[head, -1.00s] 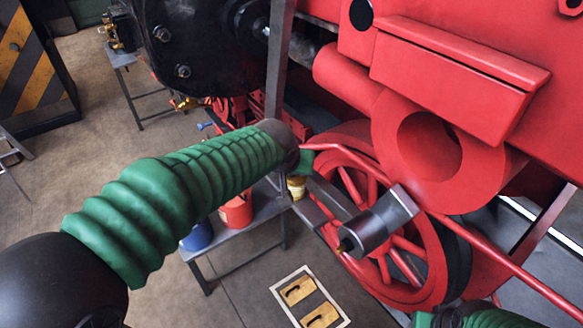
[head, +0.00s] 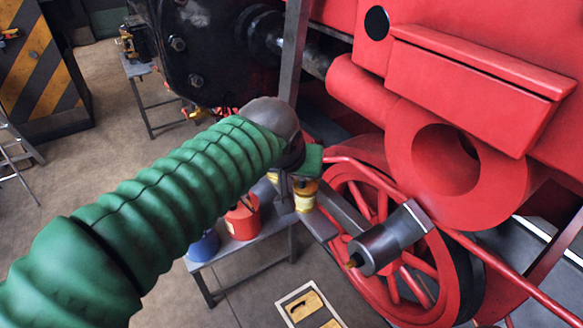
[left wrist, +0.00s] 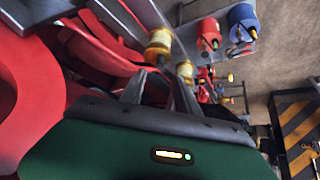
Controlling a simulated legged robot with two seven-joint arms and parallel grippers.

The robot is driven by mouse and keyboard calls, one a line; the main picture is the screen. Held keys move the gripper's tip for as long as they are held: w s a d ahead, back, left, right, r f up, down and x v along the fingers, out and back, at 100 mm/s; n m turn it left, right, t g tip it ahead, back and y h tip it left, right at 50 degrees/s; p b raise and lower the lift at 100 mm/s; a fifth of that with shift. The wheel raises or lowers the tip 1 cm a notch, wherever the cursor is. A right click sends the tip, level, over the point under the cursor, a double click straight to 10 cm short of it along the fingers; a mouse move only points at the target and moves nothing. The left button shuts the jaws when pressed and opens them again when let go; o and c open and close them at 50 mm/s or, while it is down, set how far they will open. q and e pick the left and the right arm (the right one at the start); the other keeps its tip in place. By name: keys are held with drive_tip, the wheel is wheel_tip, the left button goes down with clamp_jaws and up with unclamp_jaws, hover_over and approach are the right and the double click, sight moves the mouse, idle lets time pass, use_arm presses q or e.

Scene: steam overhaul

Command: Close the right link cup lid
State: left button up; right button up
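My left arm comes in from the left in the head view. Its green-covered wrist hides most of the left gripper. In the left wrist view, the grey fingers of my left gripper (left wrist: 157,90) stand apart with nothing seen between them. A brass-yellow cup (head: 305,196) shows just below the gripper in the head view. Two brass-yellow cups show beyond the fingers in the left wrist view, one higher (left wrist: 158,46) and one close to the fingertips (left wrist: 184,70). I cannot tell which is the right link cup, nor how its lid stands. My right gripper is out of view.
A red spoked wheel (head: 362,205) and a grey cylinder with a brass tip (head: 378,250) are right of the gripper. A red can (head: 242,217) and a blue can (head: 203,245) stand on a grey bench (head: 262,236). The red engine body (head: 470,85) fills the upper right.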

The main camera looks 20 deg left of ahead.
use_arm(q)
drive_tip(key=v, duration=0.7)
drive_tip(key=shift+r+b, duration=0.2)
drive_tip(key=shift+b, duration=0.2)
drive_tip(key=shift+s, duration=0.1)
wheel_tip(320, 180, down, 23)
drive_tip(key=a+g+b, duration=0.2)
drive_tip(key=b, duration=0.3)
drive_tip(key=s+f+g+b, duration=0.1)
drive_tip(key=s+f, duration=0.2)
drive_tip(key=f, duration=0.4)
drive_tip(key=s+a+f+m+g+b, duration=0.1)
drive_tip(key=s+f, duration=0.3)
drive_tip(key=f, duration=0.3)
drive_tip(key=s+a+f+b, duration=0.1)
drive_tip(key=s+f, duration=0.3)
drive_tip(key=f, duration=0.3)
drive_tip(key=shift+s+f+g+h+b, duration=0.25)
drive_tip(key=shift+f+g+h+b, duration=0.05)
drive_tip(key=shift+g+h+b, duration=0.1)
drive_tip(key=shift+w, duration=0.1)
